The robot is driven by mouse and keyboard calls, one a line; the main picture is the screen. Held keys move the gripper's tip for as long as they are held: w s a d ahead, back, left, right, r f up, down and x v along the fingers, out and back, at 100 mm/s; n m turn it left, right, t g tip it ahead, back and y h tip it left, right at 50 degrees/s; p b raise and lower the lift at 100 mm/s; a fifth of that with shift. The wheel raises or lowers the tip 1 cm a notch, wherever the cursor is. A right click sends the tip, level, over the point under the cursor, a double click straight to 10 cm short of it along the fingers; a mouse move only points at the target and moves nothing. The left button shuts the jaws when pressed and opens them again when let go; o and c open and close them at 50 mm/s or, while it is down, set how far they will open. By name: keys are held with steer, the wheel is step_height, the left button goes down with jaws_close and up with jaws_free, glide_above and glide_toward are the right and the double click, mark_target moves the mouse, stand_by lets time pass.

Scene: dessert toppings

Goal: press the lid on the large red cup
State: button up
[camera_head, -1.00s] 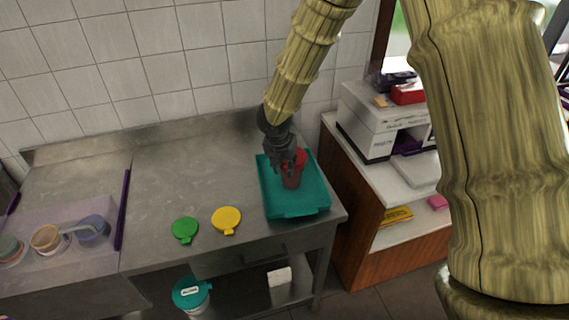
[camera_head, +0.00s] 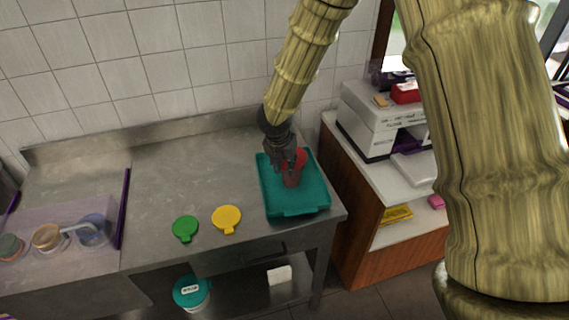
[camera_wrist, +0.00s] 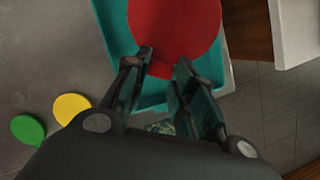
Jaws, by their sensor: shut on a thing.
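The round red lid (camera_wrist: 175,25) fills the top of the wrist view. My gripper (camera_wrist: 165,65) is shut on the lid's near edge, where its fingers reach the red. In the head view my gripper (camera_head: 287,166) is over the teal tray (camera_head: 320,199), and the red lid (camera_head: 301,158) shows beside its fingers. Red of the large cup (camera_head: 291,181) shows just below, inside the tray. The fingers hide part of both, and I cannot tell whether the lid sits flush on the cup's rim.
A green lid (camera_head: 185,229) and a yellow lid (camera_head: 227,219) lie on the steel counter left of the tray. A clear bin with cups (camera_head: 47,237) stands far left. A wooden cabinet (camera_head: 350,220) stands close on the right. The counter's middle is clear.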

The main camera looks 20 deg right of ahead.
stand_by(0.4)
steer(key=o, duration=0.8)
steer(key=o, duration=0.6)
step_height(320, 180, up, 6)
steer(key=p, duration=0.6)
stand_by(0.4)
